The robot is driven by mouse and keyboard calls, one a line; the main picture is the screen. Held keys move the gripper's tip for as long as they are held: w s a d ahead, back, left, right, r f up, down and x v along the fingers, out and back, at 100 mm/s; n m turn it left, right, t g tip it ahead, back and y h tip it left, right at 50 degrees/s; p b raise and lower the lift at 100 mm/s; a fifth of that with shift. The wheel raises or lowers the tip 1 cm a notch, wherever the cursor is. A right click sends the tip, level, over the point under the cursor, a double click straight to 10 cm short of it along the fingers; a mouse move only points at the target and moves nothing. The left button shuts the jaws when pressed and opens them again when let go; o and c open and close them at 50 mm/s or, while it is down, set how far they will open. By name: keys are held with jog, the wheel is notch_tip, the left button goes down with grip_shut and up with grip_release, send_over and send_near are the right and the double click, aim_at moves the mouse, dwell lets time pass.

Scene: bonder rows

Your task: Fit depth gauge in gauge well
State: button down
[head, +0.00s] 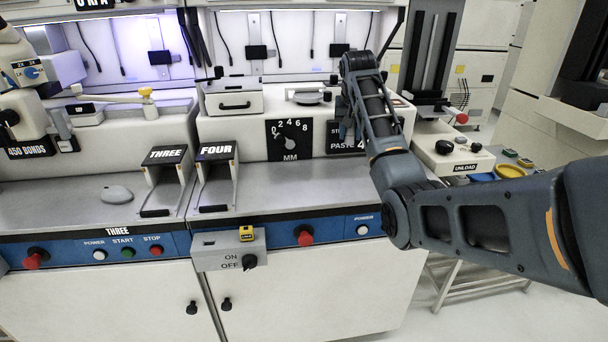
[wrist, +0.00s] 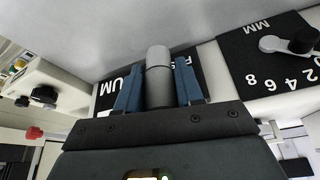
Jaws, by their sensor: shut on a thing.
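My gripper (wrist: 160,78) has its two blue fingers shut on a grey cylinder, which I take to be the depth gauge (wrist: 158,58). The cylinder has a lighter rounded end and a darker body between the fingers. It shows in front of a black lettered panel and a grey surface; I cannot tell whether it touches either. In the head view my arm reaches over the right bench, and its forearm and wrist hide most of the gripper and the gauge. I cannot make out the gauge well in either view.
A black MM dial (head: 289,140) with a pointer is left of my wrist. A black PASTE label (head: 341,138) is partly behind my arm. THREE (head: 166,155) and FOUR (head: 216,150) holders stand farther left. An UNLOAD unit (head: 452,152) is at right. The grey benchtop (head: 290,187) is clear in front.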

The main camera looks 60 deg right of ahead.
jog(key=w+a+f, duration=0.2)
jog(key=w+a+f+p, duration=0.1)
jog(key=w+a+f, duration=0.1)
jog(key=w+a, duration=0.1)
jog(key=w+a+f, duration=0.2)
jog(key=w+a, duration=0.1)
jog(key=shift+w+f+p, duration=0.25)
jog(key=shift+f+p, duration=0.05)
jog(key=shift+f, duration=2.1)
jog(key=c, duration=0.7)
grip_release()
jog(key=shift+f, duration=0.15)
